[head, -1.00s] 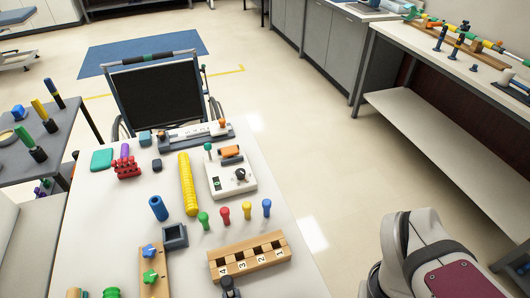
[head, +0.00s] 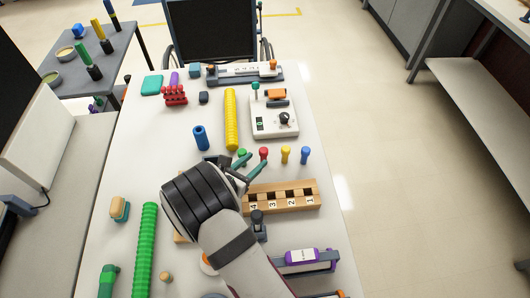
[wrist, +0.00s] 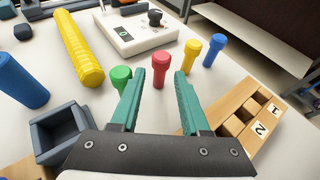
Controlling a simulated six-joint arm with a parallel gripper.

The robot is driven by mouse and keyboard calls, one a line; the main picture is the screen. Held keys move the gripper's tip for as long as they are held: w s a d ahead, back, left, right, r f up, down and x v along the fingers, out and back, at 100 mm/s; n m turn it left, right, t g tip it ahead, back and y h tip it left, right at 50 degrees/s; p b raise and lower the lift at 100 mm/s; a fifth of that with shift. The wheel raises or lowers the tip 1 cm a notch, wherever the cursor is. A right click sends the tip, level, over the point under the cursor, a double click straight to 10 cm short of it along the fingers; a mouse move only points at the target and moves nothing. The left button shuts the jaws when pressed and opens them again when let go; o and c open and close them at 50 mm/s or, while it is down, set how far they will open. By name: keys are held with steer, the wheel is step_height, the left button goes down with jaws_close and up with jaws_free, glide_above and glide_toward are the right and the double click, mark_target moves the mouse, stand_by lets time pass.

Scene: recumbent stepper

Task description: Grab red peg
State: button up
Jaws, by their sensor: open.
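The red peg (head: 264,154) stands upright on the white table, in a row with a green peg (head: 241,156), a yellow peg (head: 285,154) and a blue peg (head: 305,155). In the wrist view the red peg (wrist: 161,67) shows just beyond and between the two green fingertips. My gripper (head: 251,166) is open and empty, with its fingers pointing at the red peg. In the wrist view my gripper (wrist: 163,82) has the green peg (wrist: 121,78) beside its left finger and the yellow peg (wrist: 190,52) beyond its right finger.
A wooden block with numbered slots (head: 283,194) lies just in front of the pegs. A ribbed yellow cylinder (head: 231,120) and a white control box (head: 274,112) lie behind them. A dark square holder (wrist: 57,132) and a blue cylinder (wrist: 20,82) are at left.

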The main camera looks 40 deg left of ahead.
mark_target(261, 156)
steer(key=x, duration=0.6)
jaws_close()
